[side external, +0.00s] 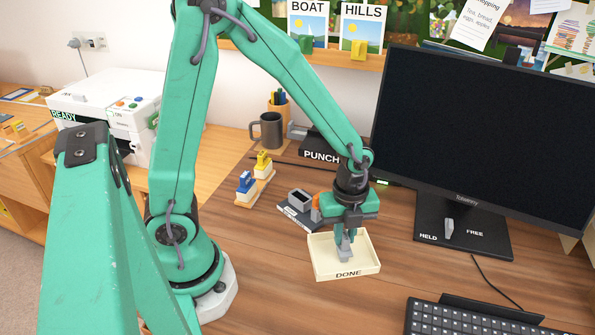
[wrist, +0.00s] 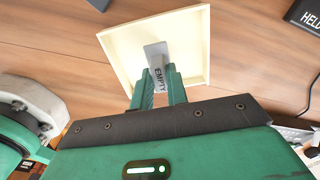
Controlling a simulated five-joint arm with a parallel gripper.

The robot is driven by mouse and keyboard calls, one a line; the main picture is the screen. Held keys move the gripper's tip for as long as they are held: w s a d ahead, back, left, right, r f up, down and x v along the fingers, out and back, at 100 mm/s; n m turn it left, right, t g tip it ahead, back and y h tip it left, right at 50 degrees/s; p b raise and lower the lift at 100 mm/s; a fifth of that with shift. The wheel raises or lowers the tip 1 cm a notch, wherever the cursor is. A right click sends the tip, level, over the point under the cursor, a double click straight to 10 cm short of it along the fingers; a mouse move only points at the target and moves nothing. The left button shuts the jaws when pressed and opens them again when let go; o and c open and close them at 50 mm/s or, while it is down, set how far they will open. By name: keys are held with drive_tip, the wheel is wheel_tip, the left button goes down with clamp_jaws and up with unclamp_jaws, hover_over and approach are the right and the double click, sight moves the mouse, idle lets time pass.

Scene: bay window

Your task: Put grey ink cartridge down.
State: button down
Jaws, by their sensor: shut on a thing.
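The grey ink cartridge (side external: 345,254) is between the fingers of my gripper (side external: 346,236), over the cream tray marked DONE (side external: 320,271). In the wrist view the cartridge (wrist: 155,52) carries the word EMPTY, and the fingers of my gripper (wrist: 161,85) are shut on its near end. The same tray (wrist: 119,52) lies around and beneath it in that view. I cannot tell whether the cartridge touches the tray floor. No other thing shows inside the tray.
A dark device with an open grey slot (side external: 300,201) stands just behind the tray. Left of it are small blue and yellow items (side external: 245,184). The monitor (side external: 470,130) and keyboard (side external: 465,317) are to the right. Bare desk (side external: 270,285) lies left of the tray.

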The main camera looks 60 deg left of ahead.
sight(345, 235)
drive_tip(key=shift+f, duration=0.1)
drive_tip(key=c, duration=1.4)
unclamp_jaws()
wheel_tip(345, 235, up, 12)
drive_tip(key=shift+r, duration=0.1)
